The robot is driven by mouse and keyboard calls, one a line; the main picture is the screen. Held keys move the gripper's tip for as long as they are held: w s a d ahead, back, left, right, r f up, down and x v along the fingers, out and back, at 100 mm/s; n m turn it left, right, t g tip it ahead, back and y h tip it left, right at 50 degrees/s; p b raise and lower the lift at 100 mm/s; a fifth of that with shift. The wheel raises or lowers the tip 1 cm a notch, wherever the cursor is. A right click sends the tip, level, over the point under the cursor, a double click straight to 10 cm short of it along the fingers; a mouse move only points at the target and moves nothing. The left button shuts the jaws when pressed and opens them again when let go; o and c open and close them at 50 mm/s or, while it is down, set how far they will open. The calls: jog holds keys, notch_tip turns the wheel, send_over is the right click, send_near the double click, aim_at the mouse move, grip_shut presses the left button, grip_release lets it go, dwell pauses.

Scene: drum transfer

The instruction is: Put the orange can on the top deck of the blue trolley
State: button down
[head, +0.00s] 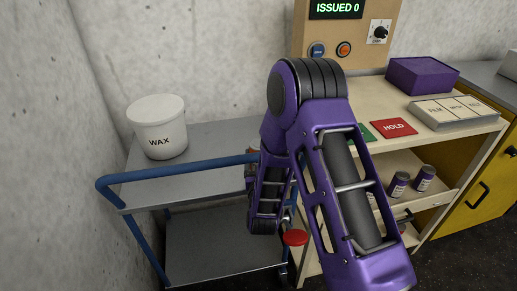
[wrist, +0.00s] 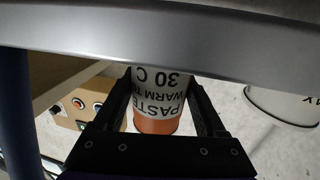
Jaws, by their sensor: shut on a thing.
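In the wrist view, my gripper (wrist: 158,82) is shut on the orange can (wrist: 156,122), which has a white label reading PASTE, WARM TO 30 C. This view is upside down, with the orange end at the bottom. A grey edge (wrist: 150,35) crosses the top of the view and covers the can's other end; I cannot tell whether they touch. In the head view, the blue trolley stands at the left with a grey top deck (head: 215,138) and a blue rail (head: 175,173). My arm hides the gripper and most of the can there.
A white WAX tub (head: 158,127) stands on the deck's left part; it also shows in the wrist view (wrist: 283,103). Deck to its right is bare. A bench at right holds a red HOLD card (head: 393,127), a purple box (head: 422,75) and a control panel (head: 345,25). Concrete walls stand behind.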

jog(key=w, duration=0.4)
jog(key=shift+w+a, duration=0.1)
jog(key=shift+a, duration=0.05)
jog(key=shift+f, duration=0.15)
grip_release()
jog(key=s, duration=1.2)
jog(key=shift+s+d, duration=0.15)
jog(key=shift+d, duration=0.3)
